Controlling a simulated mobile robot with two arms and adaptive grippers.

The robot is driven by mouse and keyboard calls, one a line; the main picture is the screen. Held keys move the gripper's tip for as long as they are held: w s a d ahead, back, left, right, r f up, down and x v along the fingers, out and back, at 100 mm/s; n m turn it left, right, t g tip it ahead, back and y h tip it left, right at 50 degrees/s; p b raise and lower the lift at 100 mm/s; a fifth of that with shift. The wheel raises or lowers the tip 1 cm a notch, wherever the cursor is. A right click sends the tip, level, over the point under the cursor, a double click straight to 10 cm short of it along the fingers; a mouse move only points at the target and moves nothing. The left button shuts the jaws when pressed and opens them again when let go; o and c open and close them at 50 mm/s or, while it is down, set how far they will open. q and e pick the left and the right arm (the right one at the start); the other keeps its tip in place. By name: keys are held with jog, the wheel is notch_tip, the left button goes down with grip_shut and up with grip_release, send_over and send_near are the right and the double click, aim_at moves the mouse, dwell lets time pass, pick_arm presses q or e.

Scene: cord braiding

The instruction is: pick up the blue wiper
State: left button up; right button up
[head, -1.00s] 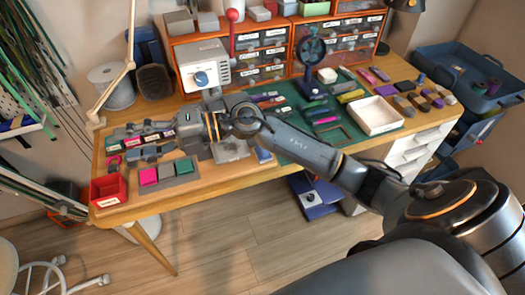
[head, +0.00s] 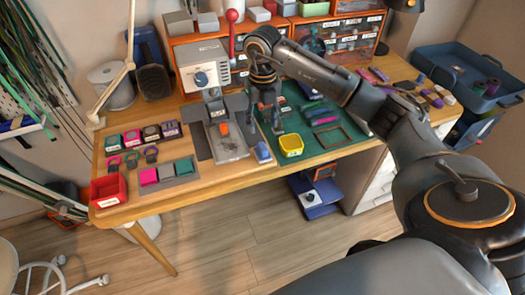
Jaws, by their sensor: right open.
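A small blue block-like piece, which looks like the blue wiper (head: 263,152), lies near the front edge of the table, just right of the clear tray. My right gripper (head: 268,128) points down above and behind it in the picture, with its fingers apart and nothing seen between them. The gap between the fingertips and the wiper is hard to judge. My left gripper is not in view.
A yellow container (head: 291,146) stands right of the wiper. A red bin (head: 108,191) and several coloured pieces stand at left.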

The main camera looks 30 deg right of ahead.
aim_at(262, 146)
notch_tip(262, 146, down, 4)
jog(key=shift+r, duration=0.1)
jog(key=shift+s+a+f+p, duration=0.15)
jog(key=shift+f+p, duration=0.2)
jog(key=shift+f, duration=1.05)
jog(key=shift+s+a+f+p, duration=0.1)
jog(key=shift+f+p, duration=0.2)
jog(key=shift+f, duration=1.05)
jog(key=shift+c, duration=0.2)
grip_shut()
